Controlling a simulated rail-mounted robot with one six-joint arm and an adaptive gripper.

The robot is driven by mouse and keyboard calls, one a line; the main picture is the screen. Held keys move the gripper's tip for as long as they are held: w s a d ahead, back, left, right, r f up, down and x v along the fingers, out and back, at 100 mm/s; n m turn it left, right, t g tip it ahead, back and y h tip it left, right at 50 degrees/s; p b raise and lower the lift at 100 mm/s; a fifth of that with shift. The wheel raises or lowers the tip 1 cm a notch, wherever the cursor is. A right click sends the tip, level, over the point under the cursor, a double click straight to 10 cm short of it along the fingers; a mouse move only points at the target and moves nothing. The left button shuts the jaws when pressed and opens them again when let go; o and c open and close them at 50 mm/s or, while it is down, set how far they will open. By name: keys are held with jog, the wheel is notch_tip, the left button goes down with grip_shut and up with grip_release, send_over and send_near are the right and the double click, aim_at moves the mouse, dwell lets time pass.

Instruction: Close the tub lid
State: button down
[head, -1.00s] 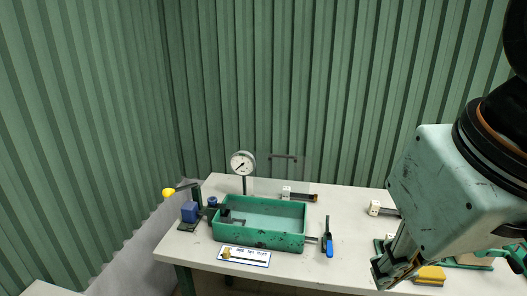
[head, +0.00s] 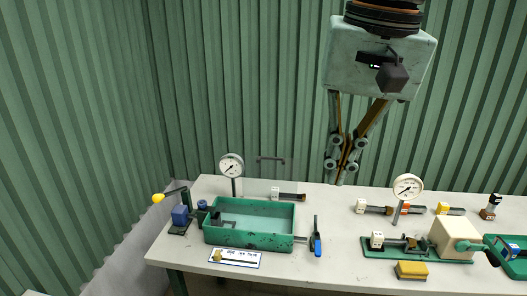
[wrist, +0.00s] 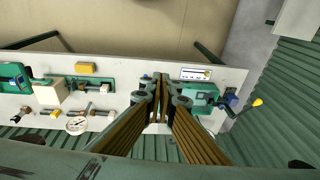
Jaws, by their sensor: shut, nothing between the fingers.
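The green tub (head: 250,238) stands on the left part of the bench, open at the top. Its lid looks like a clear panel with a dark bar handle (head: 271,159), standing upright behind the tub's back edge; the panel itself is faint. My gripper (head: 338,182) is shut and empty, pointing down above the bench, to the right of the tub and lid in the head view. In the wrist view my gripper (wrist: 160,78) covers the middle, and the tub (wrist: 204,90) shows just right of the fingers. I cannot make out the lid there.
A gauge (head: 231,167) stands at the tub's back left, and a yellow-knobbed lever (head: 159,198) is at its left. A blue-handled valve (head: 318,245) is close to its right. A second gauge (head: 407,187) and a green fixture (head: 420,247) stand farther right.

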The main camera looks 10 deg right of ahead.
jog(key=w+r+m+g+p, duration=0.2)
jog(key=w+r+m+p, duration=0.15)
jog(key=w, duration=1.25)
jog(key=w+r+m+g+p, duration=0.15)
jog(key=w+m+p, duration=0.3)
jog(key=w, duration=1.25)
jog(key=w+f+m+g+y+p, duration=0.1)
jog(key=w+f+m+g+p, duration=0.2)
jog(key=w+f, duration=1.5)
jog(key=shift+w+a+f+m+p, duration=0.2)
jog(key=shift+w+m+p, duration=1.85)
jog(key=shift+m, duration=1.25)
jog(key=shift+w, duration=0.1)
jog(key=x, duration=1)
jog(key=shift+a, duration=0.1)
